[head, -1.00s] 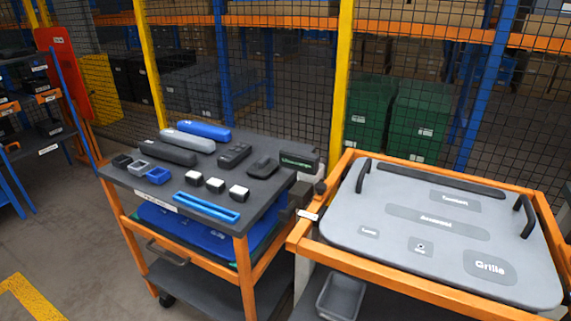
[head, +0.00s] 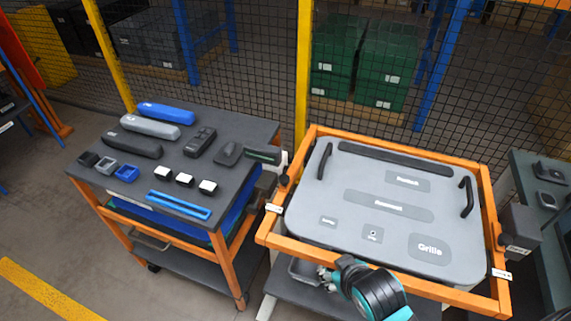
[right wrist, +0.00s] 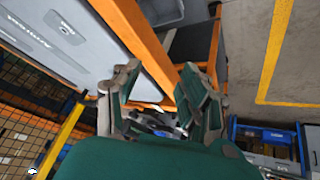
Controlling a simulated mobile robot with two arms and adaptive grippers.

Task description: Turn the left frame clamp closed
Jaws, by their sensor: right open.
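The orange frame (head: 306,158) holds a grey door panel (head: 345,205) with two black handles. At the frame's left side is a small dark knob-like part (head: 284,181), which looks like the left frame clamp; its turn position is too small to tell. My right gripper (head: 328,277) is at the frame's front edge, low in the head view, apart from the clamp. In the right wrist view its two fingers (right wrist: 160,105) are spread with nothing held between them. My left gripper is not in view.
A dark-topped cart (head: 235,125) with several parts stands left of the frame. A dark block (head: 519,228) sits at the frame's right side, near another table (head: 540,168). A grey bin (head: 303,270) is below the frame. A mesh fence (head: 260,70) runs behind.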

